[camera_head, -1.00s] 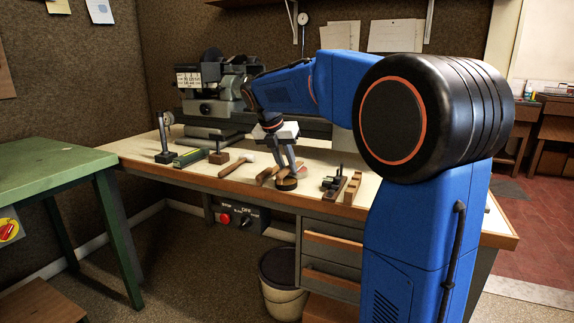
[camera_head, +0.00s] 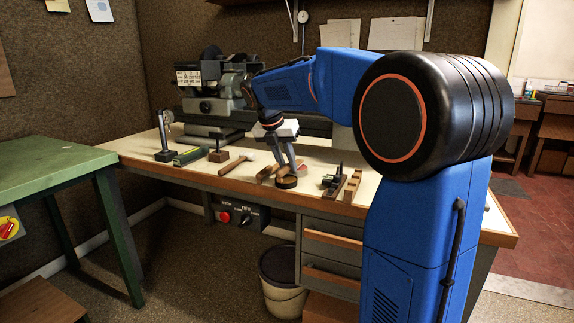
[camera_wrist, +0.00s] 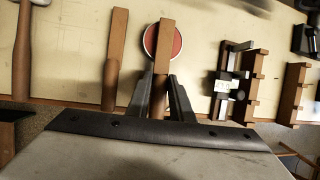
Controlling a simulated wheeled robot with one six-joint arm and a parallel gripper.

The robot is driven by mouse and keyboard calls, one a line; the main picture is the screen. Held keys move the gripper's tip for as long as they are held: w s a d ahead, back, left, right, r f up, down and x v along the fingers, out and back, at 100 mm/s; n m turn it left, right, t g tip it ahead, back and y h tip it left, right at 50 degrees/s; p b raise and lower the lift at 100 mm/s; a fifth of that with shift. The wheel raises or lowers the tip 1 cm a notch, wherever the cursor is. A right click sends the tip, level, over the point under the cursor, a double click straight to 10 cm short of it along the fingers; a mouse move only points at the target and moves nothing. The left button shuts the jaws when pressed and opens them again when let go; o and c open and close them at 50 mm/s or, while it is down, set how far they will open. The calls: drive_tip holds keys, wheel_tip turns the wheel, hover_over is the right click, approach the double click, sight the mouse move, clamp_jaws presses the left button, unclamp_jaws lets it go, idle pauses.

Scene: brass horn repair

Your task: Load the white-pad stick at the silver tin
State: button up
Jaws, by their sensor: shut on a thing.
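My gripper (camera_wrist: 160,85) is shut on a brown wooden stick (camera_wrist: 165,45), which lies between its two dark fingers in the wrist view. The stick's far end reaches across a round tin (camera_wrist: 150,42) with a pale rim and a red surface. I cannot tell whether the stick touches the tin, and no white pad shows. A second wooden stick (camera_wrist: 114,60) lies to the left of the held one in the wrist view.
A hammer (camera_head: 235,164) lies to the left on the bench (camera_head: 190,180). A small dark fixture (camera_head: 333,185) and a notched wooden rack (camera_head: 352,187) stand close on the right. A machine (camera_head: 215,95) stands behind. A green table (camera_head: 50,170) is at left.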

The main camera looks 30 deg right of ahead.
drive_tip(key=shift+r, duration=3.25)
